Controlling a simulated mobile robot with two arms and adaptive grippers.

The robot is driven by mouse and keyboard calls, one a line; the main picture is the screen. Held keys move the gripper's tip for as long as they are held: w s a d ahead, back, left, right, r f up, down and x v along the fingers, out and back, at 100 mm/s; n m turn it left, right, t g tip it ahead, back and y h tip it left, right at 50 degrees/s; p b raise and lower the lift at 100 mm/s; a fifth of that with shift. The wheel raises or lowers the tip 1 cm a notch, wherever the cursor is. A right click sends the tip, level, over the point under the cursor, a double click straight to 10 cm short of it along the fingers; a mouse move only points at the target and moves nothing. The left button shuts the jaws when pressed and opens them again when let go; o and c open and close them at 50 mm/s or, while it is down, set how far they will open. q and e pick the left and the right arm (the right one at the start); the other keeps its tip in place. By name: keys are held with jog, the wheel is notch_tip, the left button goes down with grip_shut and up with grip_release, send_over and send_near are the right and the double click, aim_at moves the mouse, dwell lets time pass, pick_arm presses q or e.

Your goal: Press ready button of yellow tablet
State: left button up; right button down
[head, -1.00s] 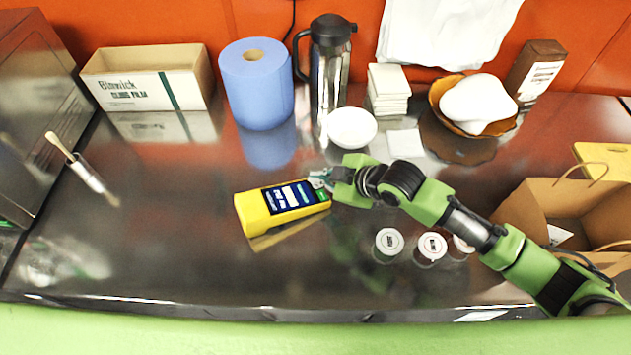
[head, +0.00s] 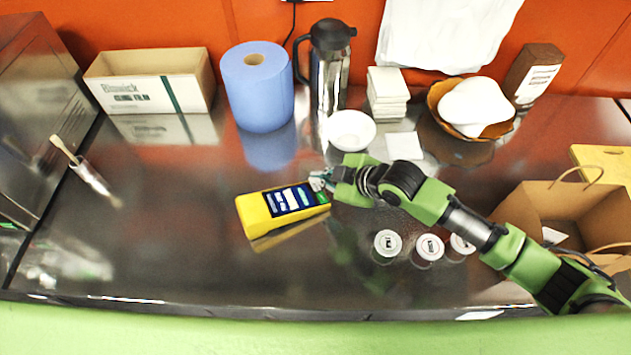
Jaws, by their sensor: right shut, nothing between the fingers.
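The yellow tablet (head: 256,222) lies on the steel counter left of the middle, its dark screen facing up. A green button area (head: 322,197) shows at the right end of the screen. My right gripper (head: 317,181) is shut and empty, its fingertips at the upper right edge of the screen, close to the green button. I cannot tell whether the fingertips touch the screen. My left gripper is not in view.
Behind the tablet stand a blue paper roll (head: 257,90), a steel flask (head: 329,75) and a white bowl (head: 351,130). Several lidded cups (head: 387,243) stand below my right arm. A paper bag (head: 560,205) stands at right. The counter's left front is mostly clear.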

jog(key=r+p, duration=0.4)
jog(key=r, duration=0.1)
jog(key=shift+w+d+p, duration=0.2)
jog(key=shift+d+p, duration=0.1)
jog(key=shift+p, duration=0.05)
dwell(0.4)
dwell(0.5)
